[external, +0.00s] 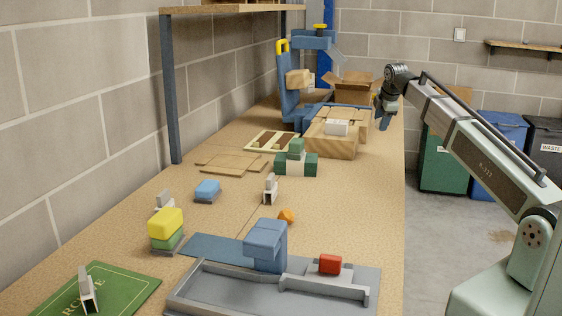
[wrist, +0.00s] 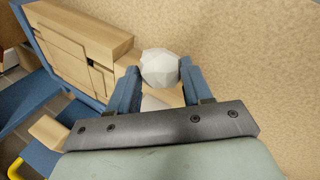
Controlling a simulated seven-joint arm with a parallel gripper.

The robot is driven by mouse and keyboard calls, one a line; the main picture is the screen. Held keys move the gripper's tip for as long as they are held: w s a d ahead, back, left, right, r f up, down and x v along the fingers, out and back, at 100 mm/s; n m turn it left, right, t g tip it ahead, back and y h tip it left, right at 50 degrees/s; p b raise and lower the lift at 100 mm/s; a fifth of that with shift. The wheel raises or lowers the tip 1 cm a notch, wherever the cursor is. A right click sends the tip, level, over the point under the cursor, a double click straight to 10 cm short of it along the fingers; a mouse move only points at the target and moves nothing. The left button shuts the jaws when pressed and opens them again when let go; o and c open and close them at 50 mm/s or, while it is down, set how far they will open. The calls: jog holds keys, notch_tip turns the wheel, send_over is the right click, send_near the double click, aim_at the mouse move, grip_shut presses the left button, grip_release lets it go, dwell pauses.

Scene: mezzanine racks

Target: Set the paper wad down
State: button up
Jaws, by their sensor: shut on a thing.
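The paper wad (wrist: 159,67) is a white, faceted ball. In the wrist view it sits between the blue fingertips of my gripper (wrist: 156,75), which is shut on it. In the external view my gripper (external: 384,118) is at the far right part of the bench, near its right edge, just right of the wooden box. The wad cannot be made out there. I cannot tell how high it is above the bench top (external: 340,200).
A wooden box (external: 332,143) with a white block (external: 336,128) on it stands left of my gripper. A blue stand (external: 289,85) and an open cardboard box (external: 354,88) are behind. In the wrist view, bare bench top (wrist: 265,75) lies right of the wad.

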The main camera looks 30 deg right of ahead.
aim_at(379, 120)
jog(key=r, duration=0.3)
jog(key=a+r, duration=0.1)
jog(key=r, duration=0.1)
jog(key=shift+w+r, duration=0.1)
jog(key=shift+r, duration=0.1)
jog(key=a+n+y, duration=0.2)
jog(key=a+n, duration=0.2)
jog(key=a, duration=2.7)
jog(key=s+a+n+y, duration=0.15)
jog(key=s+a, duration=0.35)
jog(key=a, duration=0.5)
jog(key=s+a+n, duration=0.2)
jog(key=s+a, duration=0.4)
jog(key=a, duration=0.5)
jog(key=s+a+n, duration=0.1)
jog(key=s+a, duration=0.4)
jog(key=a, duration=0.5)
jog(key=shift+d+f, duration=0.1)
jog(key=shift+f, duration=7.5)
jog(key=shift+f, duration=0.1)
